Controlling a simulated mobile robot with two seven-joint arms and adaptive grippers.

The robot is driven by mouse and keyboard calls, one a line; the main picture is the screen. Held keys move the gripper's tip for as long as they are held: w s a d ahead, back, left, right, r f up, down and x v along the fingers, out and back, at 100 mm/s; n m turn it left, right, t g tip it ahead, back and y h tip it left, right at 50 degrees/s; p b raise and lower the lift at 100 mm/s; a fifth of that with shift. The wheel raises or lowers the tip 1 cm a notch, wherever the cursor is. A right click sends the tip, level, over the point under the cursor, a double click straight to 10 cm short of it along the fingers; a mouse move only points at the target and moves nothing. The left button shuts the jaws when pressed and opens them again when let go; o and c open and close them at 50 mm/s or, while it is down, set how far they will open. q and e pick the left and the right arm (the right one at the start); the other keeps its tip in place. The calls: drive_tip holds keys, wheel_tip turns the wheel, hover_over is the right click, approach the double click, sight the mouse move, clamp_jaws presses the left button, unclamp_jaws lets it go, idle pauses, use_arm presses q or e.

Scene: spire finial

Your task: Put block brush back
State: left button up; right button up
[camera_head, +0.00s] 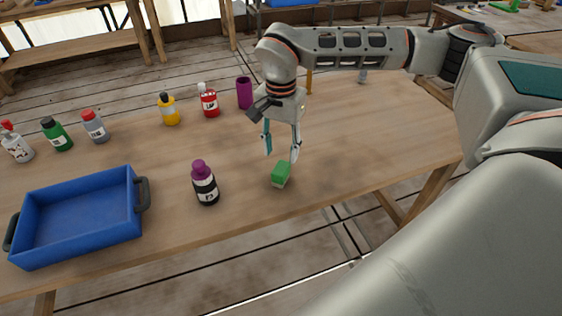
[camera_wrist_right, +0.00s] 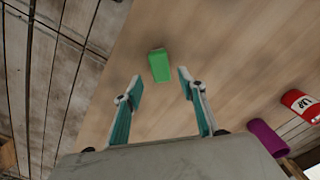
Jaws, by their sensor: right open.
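The block brush (camera_head: 281,174) is a small green block with a pale lower part. It lies on the wooden table near the front edge. In the right wrist view the green block (camera_wrist_right: 159,66) is just beyond the fingertips, roughly between them. My right gripper (camera_head: 282,154) points down above and slightly behind the block, with its fingers apart and nothing between them. The open fingers also show in the right wrist view (camera_wrist_right: 160,80). My left gripper is not in view.
A blue tray (camera_head: 135,218) with dark handles stands at the left. A purple-capped bottle (camera_head: 204,184) stands left of the block. Several bottles and a purple cup (camera_head: 244,93) line the back. The table's right side (camera_head: 390,135) is mostly clear.

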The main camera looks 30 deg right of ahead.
drive_tip(key=shift+r, duration=1.5)
